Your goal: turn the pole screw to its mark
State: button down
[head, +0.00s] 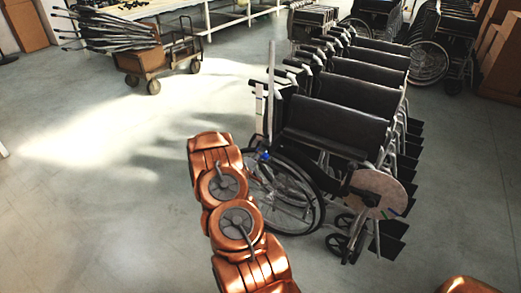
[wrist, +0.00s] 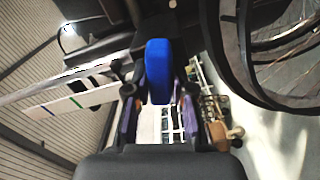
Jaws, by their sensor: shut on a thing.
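The pole screw has a bright blue knob (wrist: 158,70), upright in the middle of the wrist view. My gripper (wrist: 159,92) has a finger on each side of the knob and is shut on it. In the head view a small blue spot (head: 264,156) shows beside the nearest wheelchair (head: 335,125), at the foot of a tall grey pole (head: 271,85). My orange arm reaches up to its left, and my gripper cannot be made out there. A pale plate (wrist: 75,103) with green, blue and red marks lies left of the knob. Which mark belongs to the screw is unclear.
A wheel (wrist: 235,50) is close on the right in the wrist view. A row of wheelchairs stretches back in the head view. A cart (head: 150,60) with metal parts stands at the back left. The floor (head: 90,180) on the left is clear.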

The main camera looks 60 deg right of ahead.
jog(key=shift+n+p, duration=0.4)
jog(key=shift+n, duration=0.2)
jog(key=c, duration=1)
grip_release()
jog(key=a, duration=1.2)
jog(key=shift+s, duration=0.25)
